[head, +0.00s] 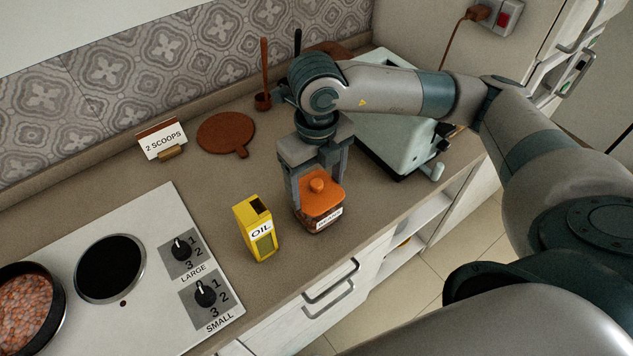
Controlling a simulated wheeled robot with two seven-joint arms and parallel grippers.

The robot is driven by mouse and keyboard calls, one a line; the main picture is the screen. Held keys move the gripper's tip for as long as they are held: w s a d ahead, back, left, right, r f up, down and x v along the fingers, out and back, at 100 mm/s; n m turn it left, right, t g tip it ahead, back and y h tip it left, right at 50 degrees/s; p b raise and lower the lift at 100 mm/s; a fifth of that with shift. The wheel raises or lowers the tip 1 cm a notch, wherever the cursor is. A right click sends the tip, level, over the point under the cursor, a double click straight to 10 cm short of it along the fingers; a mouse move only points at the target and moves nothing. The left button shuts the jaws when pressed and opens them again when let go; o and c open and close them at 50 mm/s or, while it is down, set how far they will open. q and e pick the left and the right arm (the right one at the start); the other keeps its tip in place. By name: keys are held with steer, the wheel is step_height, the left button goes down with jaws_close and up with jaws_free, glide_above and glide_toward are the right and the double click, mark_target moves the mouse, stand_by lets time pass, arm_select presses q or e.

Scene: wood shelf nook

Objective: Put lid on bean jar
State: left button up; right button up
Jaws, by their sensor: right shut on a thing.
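The bean jar (318,225) is a clear, squarish jar with dark contents and a white label, standing upright near the counter's front edge. The orange lid (325,199), with a round knob, is at the jar's mouth. I cannot tell whether it is fully seated. My right gripper (319,184) points down from above, with one finger on each side of the lid, shut on it. The far side of the lid and jar is partly hidden by the gripper. My left gripper is not in view.
A yellow oil box (256,230) stands just left of the jar. A stove (150,260) with a pan (58,312) is at the left. A pale appliance (405,135) is to the right.

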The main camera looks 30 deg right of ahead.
steer(key=shift+b, duration=0.6)
stand_by(1.1)
steer(key=shift+f+b, duration=0.15)
steer(key=shift+b, duration=0.65)
stand_by(1.3)
stand_by(0.4)
steer(key=o, duration=1.3)
steer(key=shift+c, duration=0.2)
steer(key=shift+r+p, duration=1.75)
steer(key=shift+r, duration=1.75)
jaws_close()
